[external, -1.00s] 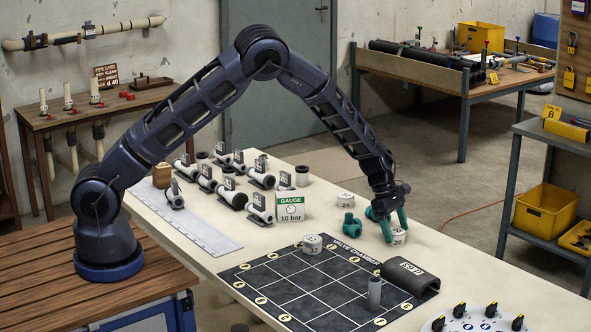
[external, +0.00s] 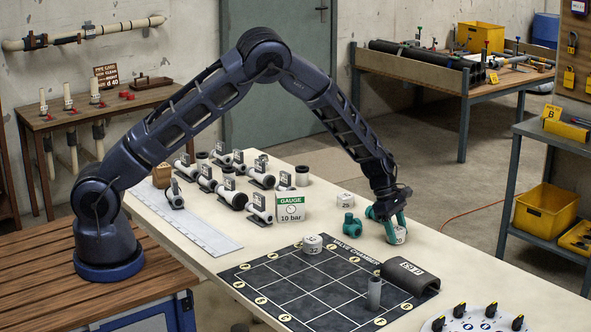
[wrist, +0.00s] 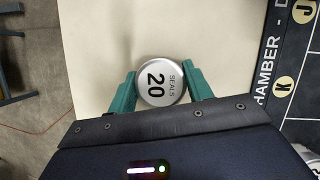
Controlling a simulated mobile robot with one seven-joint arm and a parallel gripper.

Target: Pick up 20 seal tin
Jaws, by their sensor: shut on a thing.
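The 20 seal tin (external: 397,236) is a small pale round tin near the right edge of the bench, beside the black valve chamber mat (external: 318,283). The tin's lower part is partly hidden by a finger in the external view. I cannot tell whether it is clear of the bench.
A tin marked 25 (external: 345,201) and a green fitting (external: 350,224) stand just left of my gripper. A tin marked 32 (external: 312,244) sits on the mat. A black half-pipe labelled TEST (external: 411,278) and a grey cylinder (external: 374,293) stand in front.

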